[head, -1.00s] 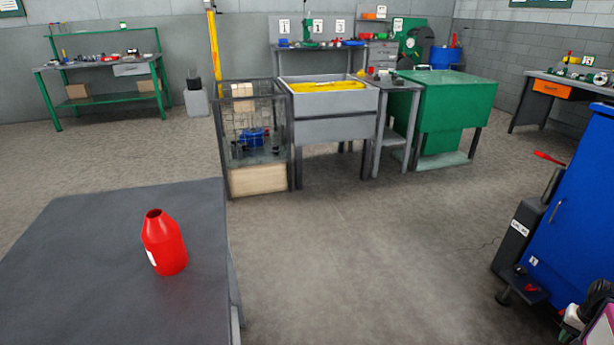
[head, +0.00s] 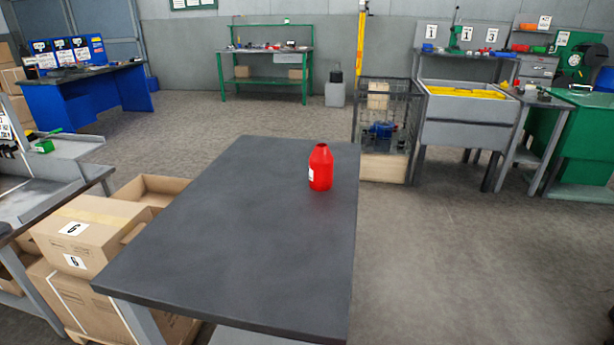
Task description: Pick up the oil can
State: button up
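A red bottle-shaped can (head: 320,168) with a narrower neck and a pale label on its left side stands upright on a dark grey table (head: 230,230). It is near the table's far right edge. It is the only thing on the tabletop, and its look fits the oil can. My gripper is not in view.
Cardboard boxes (head: 90,237) stand against the table's left side, with a grey workbench (head: 60,170) further left. A wire cage (head: 385,118) and a grey sink-like cabinet (head: 462,118) stand behind to the right. The floor right of the table (head: 440,270) is clear.

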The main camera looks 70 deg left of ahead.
aim_at(320, 164)
jog(key=l+u, duration=0.1)
jog(key=u, duration=2.85)
jog(key=i+l, duration=0.1)
jog(key=l, duration=0.25)
jog(key=l+z, duration=0.1)
jog(key=l, duration=0.25)
jog(key=i+l, duration=0.15)
jog(key=l, duration=0.2)
jog(key=i+l+z, duration=0.1)
jog(key=l, duration=0.25)
